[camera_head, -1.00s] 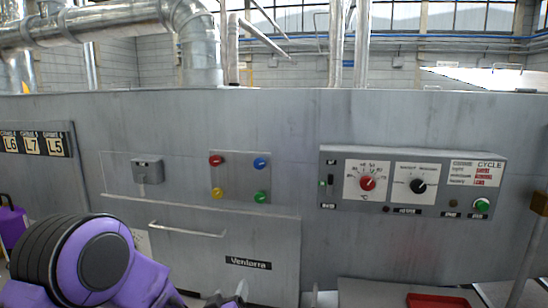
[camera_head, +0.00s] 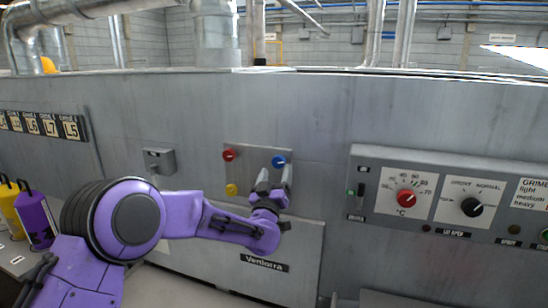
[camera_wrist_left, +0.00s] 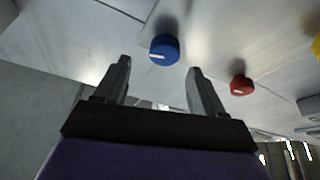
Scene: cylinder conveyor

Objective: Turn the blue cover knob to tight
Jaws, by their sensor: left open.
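The blue knob (camera_head: 279,162) is on the square panel of the grey machine, at its upper right corner, and shows a white mark. In the left wrist view the blue knob (camera_wrist_left: 164,48) lies just beyond the fingertips, roughly between them. My left gripper (camera_head: 273,181) is open and empty, just below the knob in the head view. Its two fingers also show apart in the left wrist view (camera_wrist_left: 160,66). The green knob's place at the panel's lower right is hidden by my gripper. My right gripper is not in view.
A red knob (camera_head: 229,155) and a yellow knob (camera_head: 231,189) are on the panel's left side. A control box (camera_head: 425,226) with red and black dials juts out to the right. A small grey box (camera_head: 159,161) is on the left.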

